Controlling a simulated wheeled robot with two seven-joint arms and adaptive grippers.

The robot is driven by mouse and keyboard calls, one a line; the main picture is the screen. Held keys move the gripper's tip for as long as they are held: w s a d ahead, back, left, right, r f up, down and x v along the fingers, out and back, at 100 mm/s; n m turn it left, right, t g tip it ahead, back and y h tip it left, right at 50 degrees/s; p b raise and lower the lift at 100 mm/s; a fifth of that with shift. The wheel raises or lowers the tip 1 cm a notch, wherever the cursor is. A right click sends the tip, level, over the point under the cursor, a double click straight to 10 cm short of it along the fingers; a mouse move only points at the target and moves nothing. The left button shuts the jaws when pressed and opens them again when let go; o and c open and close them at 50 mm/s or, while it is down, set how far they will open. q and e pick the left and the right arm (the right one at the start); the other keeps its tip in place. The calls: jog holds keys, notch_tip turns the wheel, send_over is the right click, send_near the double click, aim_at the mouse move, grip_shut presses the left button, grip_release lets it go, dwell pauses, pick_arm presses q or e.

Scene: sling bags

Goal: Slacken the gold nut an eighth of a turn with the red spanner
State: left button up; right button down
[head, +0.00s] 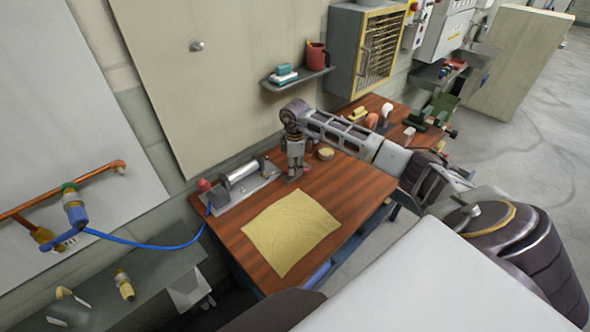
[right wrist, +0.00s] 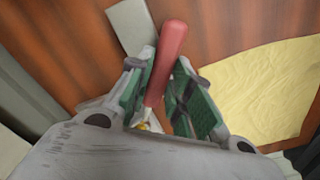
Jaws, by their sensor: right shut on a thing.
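My right gripper (head: 294,178) points down over the wooden bench, beside the cylinder fixture. In the right wrist view my right gripper (right wrist: 168,98) is shut on the red handle of the spanner (right wrist: 172,48), between its green-padded fingers. The spanner's jaw end is hidden. A small gold-yellow bit (right wrist: 146,126) shows low between the fingers; I cannot tell whether it is the nut. My left gripper is not in view.
A yellow cloth (head: 290,232) lies on the bench (head: 350,188). A metal cylinder on a plate (head: 240,181) stands at the back left, a small round tin (head: 326,153) to the right of the gripper. A blue hose (head: 150,243) hangs at left. A wall shelf (head: 297,80) holds a red mug (head: 317,57).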

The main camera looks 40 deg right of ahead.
jog(key=shift+w+d+n, duration=0.15)
jog(key=shift+w+n, duration=0.1)
jog(key=shift+n, duration=0.05)
dwell(0.4)
jog(key=shift+w+d+n+b, duration=0.2)
jog(key=shift+w+n+b, duration=0.2)
jog(key=shift+w+n, duration=0.15)
jog(key=shift+w+d+n+b, duration=0.15)
jog(key=shift+w+n+b, duration=0.25)
jog(key=shift+n, duration=0.15)
jog(key=shift+w, duration=0.15)
jog(key=shift+w+d+n+b, duration=0.15)
jog(key=shift+w+n+b, duration=0.25)
jog(key=shift+w+n, duration=0.15)
jog(key=shift+w+n+b, duration=0.3)
jog(key=shift+w+n, duration=0.15)
jog(key=shift+n, duration=0.2)
jog(key=shift+w, duration=0.1)
jog(key=shift+w+n+b, duration=0.6)
jog(key=shift+w+n, duration=0.45)
jog(key=shift+n, duration=0.15)
jog(key=shift+r, duration=0.1)
